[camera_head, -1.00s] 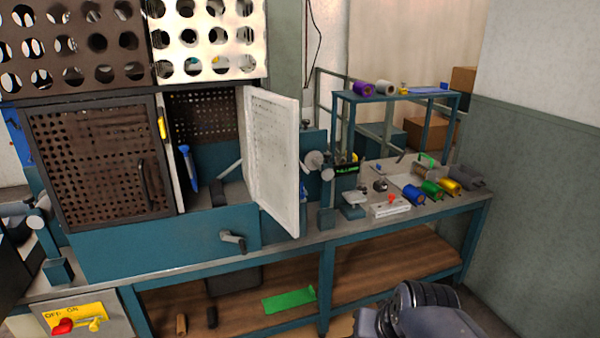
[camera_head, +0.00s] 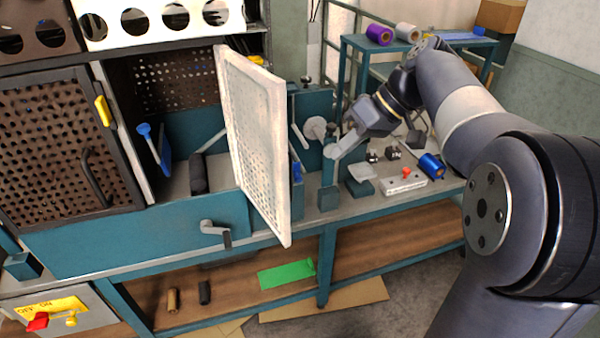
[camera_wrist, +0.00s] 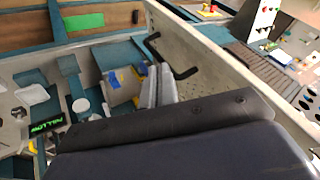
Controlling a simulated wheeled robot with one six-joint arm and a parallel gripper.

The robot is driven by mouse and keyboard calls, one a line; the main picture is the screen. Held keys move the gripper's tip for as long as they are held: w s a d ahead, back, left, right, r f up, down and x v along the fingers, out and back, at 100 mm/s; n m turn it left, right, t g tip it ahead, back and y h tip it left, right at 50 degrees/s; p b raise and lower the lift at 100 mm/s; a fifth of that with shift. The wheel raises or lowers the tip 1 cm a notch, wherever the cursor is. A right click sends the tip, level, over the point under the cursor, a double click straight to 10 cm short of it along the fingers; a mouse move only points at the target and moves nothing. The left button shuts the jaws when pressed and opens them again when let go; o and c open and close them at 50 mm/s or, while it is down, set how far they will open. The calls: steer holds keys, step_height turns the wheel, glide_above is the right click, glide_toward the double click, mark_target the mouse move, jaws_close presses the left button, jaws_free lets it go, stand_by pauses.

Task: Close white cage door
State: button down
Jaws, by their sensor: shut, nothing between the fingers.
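The white cage door (camera_head: 258,140) stands swung open, jutting toward me from the teal cage box; its perforated panel faces left and right of the opening. In the wrist view, the door (camera_wrist: 205,62) shows as a pale panel with a dark bar handle (camera_wrist: 172,58). My gripper (camera_head: 335,150) is to the right of the door in the head view, apart from it, above the bench. In the wrist view, my gripper's fingers (camera_wrist: 158,82) are together, empty, beside the handle. Contact with the handle is not clear.
A dark brown cage door (camera_head: 60,150) with a handle is shut at left. The teal bench (camera_head: 330,215) carries a blue roll (camera_head: 431,166) and a white block with a red knob (camera_head: 405,181) at right. A green sheet (camera_head: 286,274) lies on the lower shelf.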

steer(key=s+a+f+p, duration=0.1)
steer(key=a+f, duration=0.6)
steer(key=a, duration=0.1)
steer(key=shift+s+a, duration=0.25)
steer(key=shift+a, duration=0.1)
steer(key=shift+s, duration=0.1)
